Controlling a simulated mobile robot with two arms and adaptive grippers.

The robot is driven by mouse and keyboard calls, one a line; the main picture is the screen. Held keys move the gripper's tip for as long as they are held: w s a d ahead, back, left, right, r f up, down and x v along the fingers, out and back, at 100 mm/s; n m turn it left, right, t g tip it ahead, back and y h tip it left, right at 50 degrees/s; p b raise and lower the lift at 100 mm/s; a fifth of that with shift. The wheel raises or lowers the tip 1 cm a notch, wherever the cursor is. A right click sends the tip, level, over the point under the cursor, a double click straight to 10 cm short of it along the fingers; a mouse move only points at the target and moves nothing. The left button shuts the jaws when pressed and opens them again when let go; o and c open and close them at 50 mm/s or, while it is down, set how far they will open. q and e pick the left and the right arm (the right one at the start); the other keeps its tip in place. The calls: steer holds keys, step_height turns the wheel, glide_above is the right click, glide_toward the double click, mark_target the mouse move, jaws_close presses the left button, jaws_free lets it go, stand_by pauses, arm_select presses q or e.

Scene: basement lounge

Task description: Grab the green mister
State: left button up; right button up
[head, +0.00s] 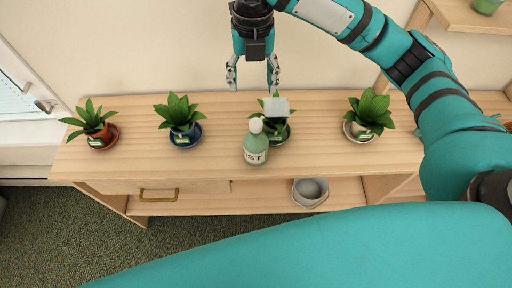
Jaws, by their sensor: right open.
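The green mister (256,146) is a pale green bottle with a light top and lettering on its front. It stands upright near the front edge of the wooden sideboard (225,115), in front of a potted plant. My right gripper (252,82) hangs fingers down above the back of the sideboard, higher in the picture than the mister and apart from it. Its fingers are spread with nothing between them. My left gripper is not seen.
Potted plants on saucers stand along the sideboard: terracotta (100,136) at left, blue (184,134), a dark one (277,130) behind the mister, and a white one (361,128) at right. A grey bowl (310,191) sits on the lower shelf.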

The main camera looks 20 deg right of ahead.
steer(key=p, duration=0.2)
glide_toward(256, 122)
steer(key=f, duration=0.7)
steer(key=shift+w+a, duration=0.15)
steer(key=shift+w, duration=0.15)
steer(key=f+p, duration=0.1)
steer(key=f, duration=0.1)
steer(key=s+f+p, duration=0.1)
steer(key=f, duration=0.1)
steer(key=shift+f, duration=0.4)
steer(key=shift+w+f, duration=0.1)
steer(key=shift+f, duration=0.1)
jaws_close()
